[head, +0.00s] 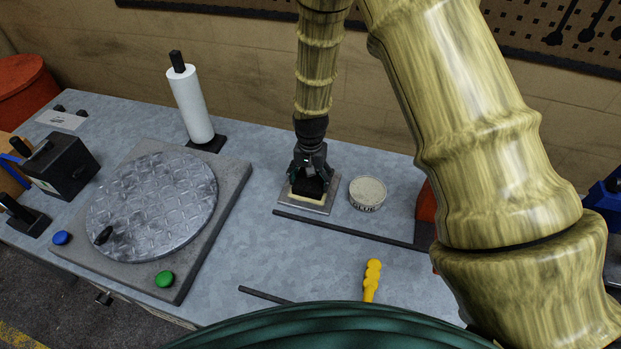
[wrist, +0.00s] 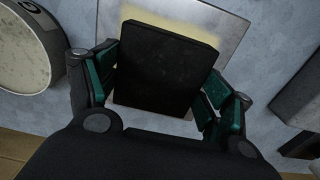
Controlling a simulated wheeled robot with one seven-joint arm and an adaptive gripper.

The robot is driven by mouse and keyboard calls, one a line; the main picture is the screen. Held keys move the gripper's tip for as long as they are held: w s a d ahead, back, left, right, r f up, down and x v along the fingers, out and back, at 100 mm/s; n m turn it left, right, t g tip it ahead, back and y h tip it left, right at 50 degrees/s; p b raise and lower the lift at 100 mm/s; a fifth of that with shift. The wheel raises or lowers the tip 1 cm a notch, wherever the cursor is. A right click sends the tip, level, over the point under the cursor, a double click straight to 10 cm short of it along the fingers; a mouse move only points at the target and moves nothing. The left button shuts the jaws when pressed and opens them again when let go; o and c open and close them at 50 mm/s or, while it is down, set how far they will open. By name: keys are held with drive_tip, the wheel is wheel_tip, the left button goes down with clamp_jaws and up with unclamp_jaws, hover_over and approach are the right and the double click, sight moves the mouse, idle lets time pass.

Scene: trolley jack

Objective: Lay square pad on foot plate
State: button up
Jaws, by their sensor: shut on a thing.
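The black square pad (wrist: 165,65) is held between the two fingers of my gripper (wrist: 163,85); it also shows in the head view (head: 308,187). In the head view, my gripper (head: 309,177) points down over the flat silver foot plate (head: 288,201), which lies on the bench. A pale yellow patch (wrist: 205,22) shows on the plate around the pad in the wrist view. The plate's silver border (wrist: 228,50) extends past the pad. The pad covers much of the patch, and I cannot tell whether it touches the plate.
A glue tin (head: 367,193) stands just right of the plate. A dark bar (head: 345,228) lies in front. A large round metal plate (head: 160,200) on a grey slab and a white paper roll (head: 190,103) are to the left. A yellow-handled tool (head: 371,279) lies near the front.

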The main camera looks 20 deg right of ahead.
drive_tip(key=shift+f, duration=0.2)
drive_tip(key=o, duration=1.2)
drive_tip(key=shift+r, duration=6)
